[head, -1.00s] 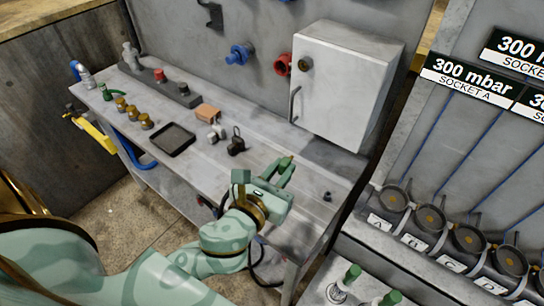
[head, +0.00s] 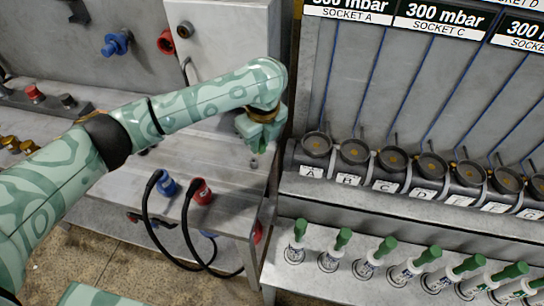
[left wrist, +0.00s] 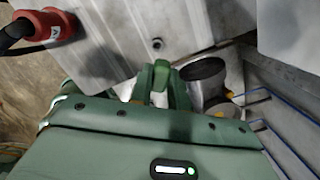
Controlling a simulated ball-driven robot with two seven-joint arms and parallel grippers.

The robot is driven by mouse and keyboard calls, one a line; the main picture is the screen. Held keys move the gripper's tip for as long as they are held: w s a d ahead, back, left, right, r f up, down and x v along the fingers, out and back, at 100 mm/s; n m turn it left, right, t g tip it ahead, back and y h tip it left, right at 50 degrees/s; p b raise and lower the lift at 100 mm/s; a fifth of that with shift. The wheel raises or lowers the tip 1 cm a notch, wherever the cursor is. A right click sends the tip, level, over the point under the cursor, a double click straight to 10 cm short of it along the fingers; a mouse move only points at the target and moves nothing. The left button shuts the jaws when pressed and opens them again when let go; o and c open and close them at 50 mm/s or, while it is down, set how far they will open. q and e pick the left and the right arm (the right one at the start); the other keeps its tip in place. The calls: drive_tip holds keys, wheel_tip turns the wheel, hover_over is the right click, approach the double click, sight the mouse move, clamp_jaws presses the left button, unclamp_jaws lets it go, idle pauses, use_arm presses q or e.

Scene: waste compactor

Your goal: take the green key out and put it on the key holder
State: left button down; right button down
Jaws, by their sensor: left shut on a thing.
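My left gripper (head: 258,148) hangs fingers down over the right end of the grey workbench, near the round-capped sockets. In the left wrist view its fingers (left wrist: 160,88) are closed together, with a lighter green piece (left wrist: 161,72) between them. This piece looks like the green key, but most of it is hidden by the fingers. No key holder can be made out for certain. My right gripper is not in view.
Black cables with a blue plug (head: 166,187) and a red plug (head: 201,192) hang at the bench (head: 120,187). The row of round sockets (head: 354,150) stands right of the gripper. Several green-topped white pieces (head: 335,250) line the shelf below. A white cabinet (head: 235,45) is behind my arm.

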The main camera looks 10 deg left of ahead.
use_arm(q)
drive_tip(key=a+r, duration=0.1)
drive_tip(key=a+r+n+h, duration=0.1)
drive_tip(key=shift+w+r+g, duration=0.3)
drive_tip(key=shift+w+r, duration=0.1)
drive_tip(key=shift+r, duration=0.4)
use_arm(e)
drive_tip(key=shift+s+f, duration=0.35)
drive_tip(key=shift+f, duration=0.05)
use_arm(q)
drive_tip(key=shift+a+f, duration=0.1)
drive_tip(key=shift+f, duration=2.75)
drive_tip(key=shift+r, duration=0.1)
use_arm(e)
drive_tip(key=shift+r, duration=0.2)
use_arm(q)
drive_tip(key=shift+p, duration=0.4)
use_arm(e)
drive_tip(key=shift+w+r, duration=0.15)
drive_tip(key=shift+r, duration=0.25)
